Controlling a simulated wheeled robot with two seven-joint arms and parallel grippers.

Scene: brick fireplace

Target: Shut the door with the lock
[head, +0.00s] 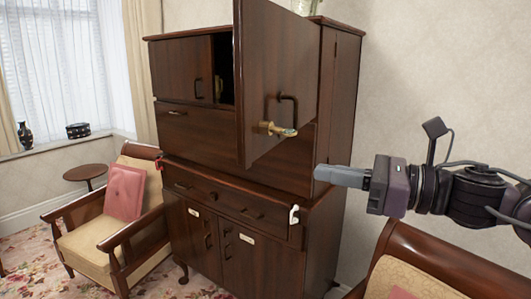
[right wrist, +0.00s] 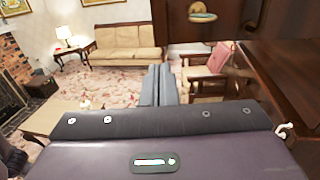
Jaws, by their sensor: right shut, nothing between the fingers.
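A dark brown wooden cabinet (head: 180,132) stands against the wall in the head view. Its upper right door (head: 268,75) stands open and swung out toward me. The door carries a brass lock with a key (head: 277,130) and a dark handle (head: 288,105). The lock also shows at the top of the right wrist view (right wrist: 203,14). My right gripper (head: 318,173) is shut and empty, to the right of the door and a little below the lock, apart from the lock. Its closed fingers also show in the right wrist view (right wrist: 158,85). My left gripper is in neither view.
A white hook-like piece (head: 294,214) sticks out at the cabinet's lower right front. An armchair with a pink cushion (head: 125,192) stands at left, and another armchair (head: 425,262) is below my right arm. A sofa (right wrist: 128,47) and lamp (right wrist: 64,36) stand farther off.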

